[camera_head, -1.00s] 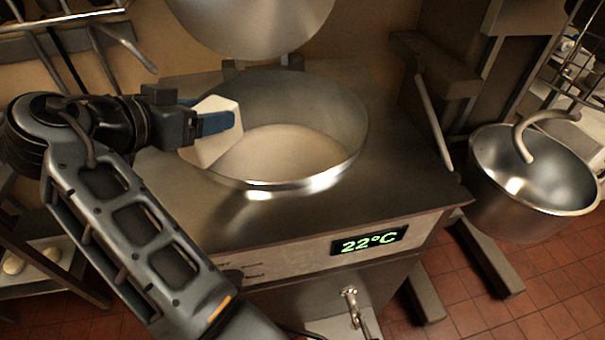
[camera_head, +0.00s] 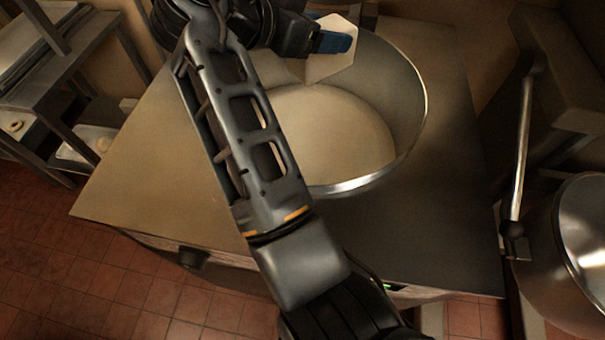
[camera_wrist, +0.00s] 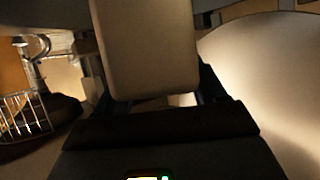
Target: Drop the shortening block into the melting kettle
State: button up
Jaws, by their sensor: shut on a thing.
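The shortening block (camera_head: 331,66) is a pale cream block held over the far part of the kettle opening. My gripper (camera_head: 333,43), with blue fingers, is shut on it. In the wrist view the block (camera_wrist: 147,50) fills the upper middle, between the dark fingers of my gripper (camera_wrist: 150,95). The melting kettle (camera_head: 408,130) is a round steel bowl set into a flat metal top, with a smooth pale surface inside it. My arm hides the kettle's left rim. How far the block is above the pale surface is hard to tell.
The kettle's metal top (camera_head: 150,165) is bare to the left. A steel mixer bowl (camera_head: 580,250) stands at the lower right, beside an upright metal handle (camera_head: 521,150). A shelf rack (camera_head: 60,75) with trays is at the far left. The tiled floor (camera_head: 110,280) is clear.

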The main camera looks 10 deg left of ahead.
notch_tip(320, 180, down, 4)
jog(key=shift+r+b, duration=0.2)
jog(key=shift+b, duration=0.45)
jog(key=o, duration=1.5)
jog(key=shift+b+v, duration=0.85)
jog(key=shift+v, duration=3.15)
jog(key=shift+f, duration=0.1)
jog(key=shift+s, duration=0.1)
